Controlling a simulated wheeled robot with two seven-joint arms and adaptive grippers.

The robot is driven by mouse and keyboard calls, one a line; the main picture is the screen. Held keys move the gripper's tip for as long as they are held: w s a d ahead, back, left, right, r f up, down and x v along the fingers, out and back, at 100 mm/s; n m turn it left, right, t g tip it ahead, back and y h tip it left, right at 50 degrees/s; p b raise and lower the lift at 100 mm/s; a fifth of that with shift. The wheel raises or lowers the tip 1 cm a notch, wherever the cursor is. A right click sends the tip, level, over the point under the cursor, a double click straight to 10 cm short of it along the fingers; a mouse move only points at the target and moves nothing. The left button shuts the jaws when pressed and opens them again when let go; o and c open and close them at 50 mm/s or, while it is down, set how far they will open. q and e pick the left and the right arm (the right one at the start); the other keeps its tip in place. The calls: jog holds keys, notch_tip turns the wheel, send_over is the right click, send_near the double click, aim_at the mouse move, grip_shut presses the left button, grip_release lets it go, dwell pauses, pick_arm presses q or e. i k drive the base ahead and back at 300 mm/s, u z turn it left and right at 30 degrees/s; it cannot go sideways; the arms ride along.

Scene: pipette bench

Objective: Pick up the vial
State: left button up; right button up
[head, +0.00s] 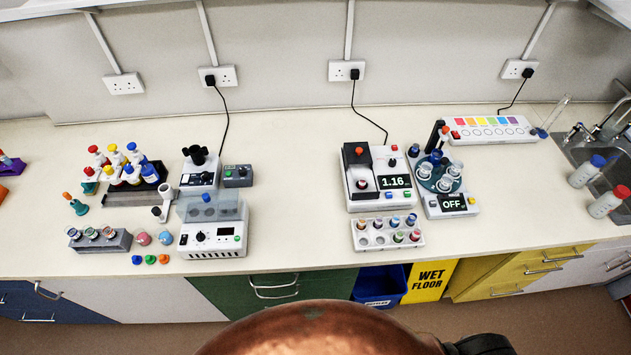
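Several small vials with coloured caps stand upright in a white rack (362,243) near the front edge of the bench, right of centre. Several small containers also sit in a grey block (118,245) at the front left. I cannot tell which of these is the task's vial. Neither of my grippers shows in the head view, and nothing is seen held.
A device reading 1.16 (360,201) stands behind the white rack, with a round-topped device reading OFF (452,205) to its right. A white boxy device (214,238) stands left of centre. Bench (300,225) is clear between them. A sink (590,150) lies far right.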

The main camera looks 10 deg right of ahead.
aim_at(362, 180)
jog(key=u, duration=0.45)
jog(key=k, duration=1.5)
jog(key=z, duration=0.2)
